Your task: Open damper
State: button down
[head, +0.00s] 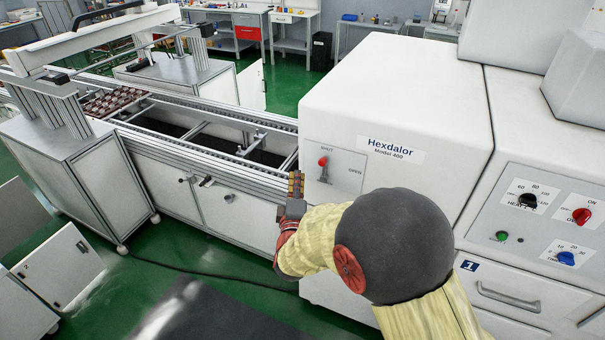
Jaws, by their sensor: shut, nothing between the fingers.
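The damper control is a panel (338,167) on the white machine labelled "Hexdalor Model 400". It carries a red-knobbed lever (322,162), with "SHUT" printed above and "OPEN" at the right. The red knob sits at the upper left of the panel, near the "SHUT" mark, and the lever's metal part hangs below it. My gripper (296,184) is shut and empty, just left of and slightly below the lever. It looks apart from the lever, though the depth gap is hard to tell. My arm covers the machine's lower front.
The conveyor (190,128) runs from the machine to the upper left, with brown parts (113,101) on it. A control panel (545,225) with red, black, blue and green knobs is at the right. A drawer handle (508,297) sits below it.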

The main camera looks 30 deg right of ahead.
jog(key=w+d, duration=0.4)
jog(key=d, duration=0.3)
jog(key=shift+w, duration=0.3)
jog(key=shift+s+f+b, duration=0.1)
jog(key=shift+b, duration=0.45)
